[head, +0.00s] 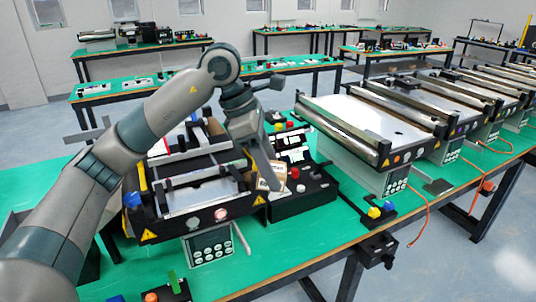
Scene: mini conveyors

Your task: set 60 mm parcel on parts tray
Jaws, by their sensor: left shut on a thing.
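My left gripper (266,176) reaches down from my left arm and is shut on a small brown cardboard parcel (271,183) with a pale label. The gripper partly hides the parcel. The parcel is between the near mini conveyor (185,222) and a black unit (305,203) with a red knob and dark parts on it. I cannot tell whether the parcel touches anything below it. I cannot clearly make out which black item is the parts tray. My right gripper is not in view.
A second mini conveyor (385,135) stands to the right, with several more beyond it. An orange cable hangs over the edge.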

